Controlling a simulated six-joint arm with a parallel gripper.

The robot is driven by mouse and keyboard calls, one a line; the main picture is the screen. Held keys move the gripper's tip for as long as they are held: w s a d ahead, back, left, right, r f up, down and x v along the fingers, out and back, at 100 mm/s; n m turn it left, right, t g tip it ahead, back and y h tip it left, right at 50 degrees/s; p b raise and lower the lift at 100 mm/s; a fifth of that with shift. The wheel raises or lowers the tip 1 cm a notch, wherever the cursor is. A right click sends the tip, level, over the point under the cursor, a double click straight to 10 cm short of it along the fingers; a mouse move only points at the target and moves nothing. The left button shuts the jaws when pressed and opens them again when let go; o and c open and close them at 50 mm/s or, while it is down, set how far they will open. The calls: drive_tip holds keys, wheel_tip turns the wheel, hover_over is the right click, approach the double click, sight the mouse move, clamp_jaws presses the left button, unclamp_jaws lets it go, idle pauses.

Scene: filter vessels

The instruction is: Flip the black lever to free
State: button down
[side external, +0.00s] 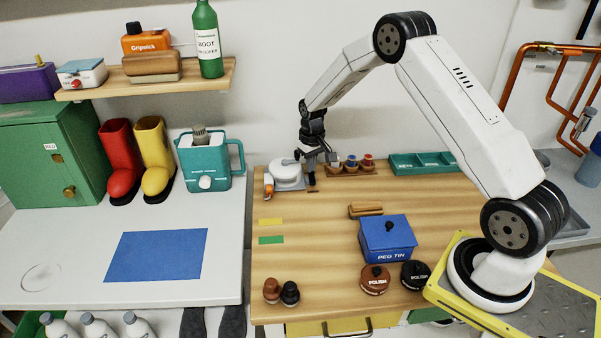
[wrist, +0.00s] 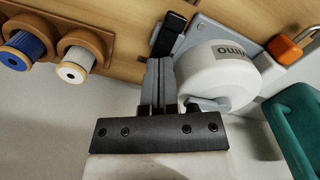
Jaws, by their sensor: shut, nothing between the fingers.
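The black lever (wrist: 168,36) stands at the edge of a grey base plate, beside a rounded white device (wrist: 215,78) with dark lettering. In the wrist view, my gripper (wrist: 159,64) is shut and empty, with its grey fingers close together. Their tips are at the near end of the lever; I cannot tell whether they touch it. In the side external view, my gripper (side external: 309,163) is low over the table, just right of the white device (side external: 286,174). The lever is too small and dark there to tell its position.
A wooden rack of spools (side external: 351,168) is close on the right. The blue peg tin (side external: 387,240) and polish tins stand farther forward.

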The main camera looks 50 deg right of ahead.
sight(311, 175)
drive_tip(key=shift+f, duration=0.35)
idle(0.3)
drive_tip(key=shift+r, duration=3.5)
drive_tip(key=s+a+r+n+t, duration=0.1)
drive_tip(key=s+a+r, duration=0.1)
drive_tip(key=s+a, duration=0.6)
drive_tip(key=s+a+r+n+t, duration=0.1)
drive_tip(key=s+a+r+n, duration=0.1)
drive_tip(key=s+a, duration=0.6)
drive_tip(key=s+r, duration=0.1)
drive_tip(key=s, duration=0.4)
drive_tip(key=shift+s+a+t, duration=0.2)
drive_tip(key=shift+a+t, duration=0.1)
